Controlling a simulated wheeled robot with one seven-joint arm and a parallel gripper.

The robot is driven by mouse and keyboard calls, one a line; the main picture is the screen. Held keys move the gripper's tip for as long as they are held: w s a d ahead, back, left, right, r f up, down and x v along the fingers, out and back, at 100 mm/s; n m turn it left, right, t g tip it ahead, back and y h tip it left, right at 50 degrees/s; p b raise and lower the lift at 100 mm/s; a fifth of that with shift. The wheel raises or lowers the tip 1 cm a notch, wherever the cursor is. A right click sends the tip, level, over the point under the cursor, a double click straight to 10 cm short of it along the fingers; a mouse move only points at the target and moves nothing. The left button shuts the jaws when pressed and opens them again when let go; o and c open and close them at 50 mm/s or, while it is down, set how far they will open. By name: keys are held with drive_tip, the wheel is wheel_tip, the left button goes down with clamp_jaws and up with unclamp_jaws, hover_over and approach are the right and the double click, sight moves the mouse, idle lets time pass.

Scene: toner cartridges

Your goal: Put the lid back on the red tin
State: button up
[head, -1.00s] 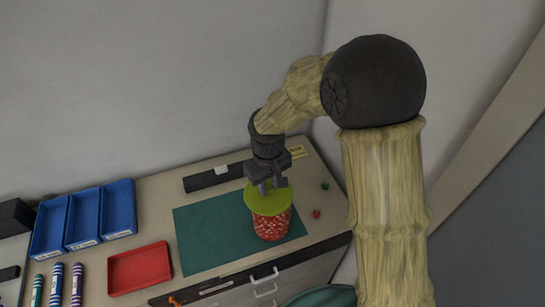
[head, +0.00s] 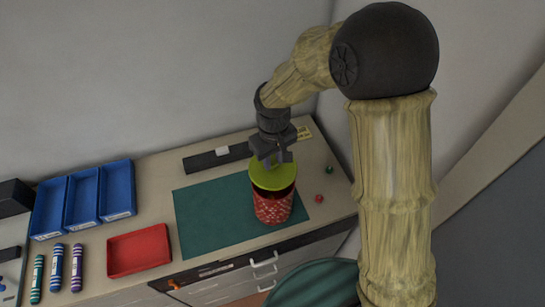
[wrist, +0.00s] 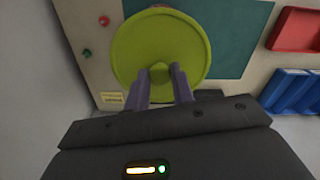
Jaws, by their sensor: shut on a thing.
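The red patterned tin (head: 273,208) stands upright at the right end of the green mat. A round yellow-green lid (head: 272,176) is held above its mouth, set a little toward the back, and the tin's dark inside shows below the lid's front edge. My gripper (head: 271,161) is shut on the lid from above. In the wrist view the lid (wrist: 160,40) spreads out beyond my fingertips (wrist: 161,72) and hides nearly all of the tin. I cannot tell whether the lid touches the rim.
The green mat (head: 215,215) is clear left of the tin. A red tray (head: 139,250), blue bins (head: 83,200) and striped markers (head: 56,268) lie further left. A small red piece (head: 319,198) and green piece (head: 329,170) lie right. A dark bar (head: 205,160) lies behind.

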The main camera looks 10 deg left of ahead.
sight(273, 168)
drive_tip(key=shift+f+b, duration=1.8)
drive_tip(key=shift+f, duration=0.9)
drive_tip(key=shift+r, duration=0.1)
drive_tip(key=shift+w+f, duration=0.1)
drive_tip(key=shift+f, duration=0.1)
drive_tip(key=shift+d, duration=0.1)
idle(0.5)
drive_tip(key=o, duration=1.5)
drive_tip(key=shift+o, duration=0.2)
drive_tip(key=shift+r, duration=0.15)
